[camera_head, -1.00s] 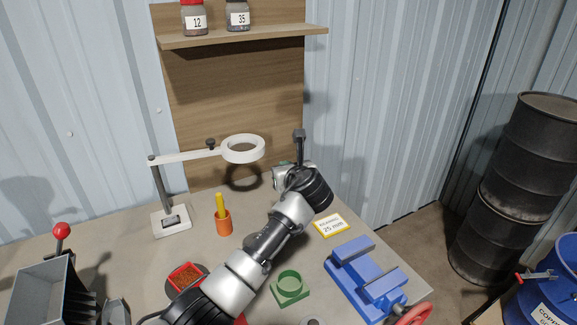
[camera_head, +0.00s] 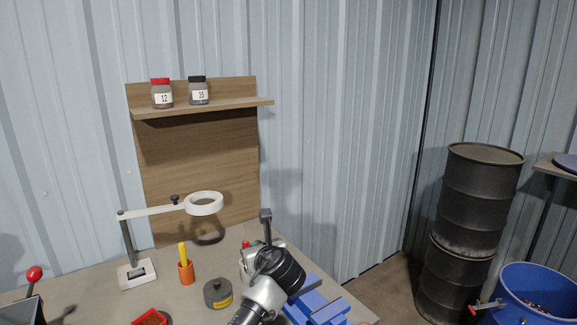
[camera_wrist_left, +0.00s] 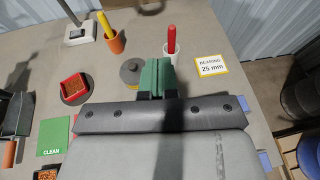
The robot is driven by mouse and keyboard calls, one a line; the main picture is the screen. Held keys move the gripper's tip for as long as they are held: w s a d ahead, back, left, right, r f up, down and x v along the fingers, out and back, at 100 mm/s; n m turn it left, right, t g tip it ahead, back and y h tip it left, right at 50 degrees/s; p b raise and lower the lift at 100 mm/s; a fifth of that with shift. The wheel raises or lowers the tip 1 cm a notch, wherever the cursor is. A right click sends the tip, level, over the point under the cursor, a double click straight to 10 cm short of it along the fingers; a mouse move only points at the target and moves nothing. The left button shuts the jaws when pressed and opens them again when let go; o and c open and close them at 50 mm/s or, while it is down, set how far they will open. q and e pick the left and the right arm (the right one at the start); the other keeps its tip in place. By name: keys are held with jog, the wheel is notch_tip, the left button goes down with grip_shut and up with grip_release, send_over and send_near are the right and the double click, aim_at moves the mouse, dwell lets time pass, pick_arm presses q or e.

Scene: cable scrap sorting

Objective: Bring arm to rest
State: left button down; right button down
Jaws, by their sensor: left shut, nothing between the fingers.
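My left arm enters the head view from the bottom. Its wrist (camera_head: 272,275) is over the right part of the workbench, beside the blue vise. In the left wrist view, my left gripper (camera_wrist_left: 155,78) has green fingers pressed together with nothing between them. Its fingertips show in front of a white cup (camera_wrist_left: 172,57) holding a red stick. I cannot tell the gap between them. In the head view my wrist mostly hides the fingers. My right gripper is not in view.
On the bench (camera_head: 75,290) stand a ring lamp (camera_head: 204,203), an orange cup (camera_head: 186,273), a grey round weight (camera_head: 218,294), a red tray (camera_head: 150,318) and a blue vise (camera_head: 325,312). A shelf (camera_head: 205,108) holds two jars. Black drums (camera_head: 480,200) stand right.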

pick_arm(q)
jog(key=s+a+f+n+g+h, duration=0.1)
jog(key=s+a+f+n+g, duration=0.1)
jog(key=s+f+n, duration=0.3)
jog(key=s+a+f+n+g+h, duration=0.1)
jog(key=s+a+f+n+g, duration=0.1)
jog(key=s+f+n, duration=0.3)
jog(key=s+a+f+n+g+h, duration=0.1)
jog(key=s+a+f+n, duration=0.2)
jog(key=s+f, duration=0.6)
jog(key=shift+s+a+f+n+g+h, duration=0.1)
jog(key=shift+s+a+n+g+h, duration=0.1)
jog(key=shift+s+n, duration=0.25)
jog(key=shift+s+a+n+g+h, duration=0.1)
jog(key=shift+s+n+g, duration=0.15)
jog(key=shift+n, duration=0.3)
jog(key=s+a+n+g+h, duration=0.1)
jog(key=s+a+n+g, duration=0.15)
jog(key=s+n, duration=0.75)
jog(key=s+a+n+g+h, duration=0.1)
jog(key=s+a+n+h, duration=0.15)
jog(key=s, duration=1.25)
notch_tip(320, 180, down, 24)
jog(key=f+g, duration=0.1)
jog(key=s+a+f, duration=0.1)
jog(key=s+f, duration=0.7)
jog(key=s+a+f+g+y, duration=0.1)
jog(key=s+a+f, duration=0.1)
jog(key=s+f, duration=0.7)
jog(key=shift+a, duration=0.25)
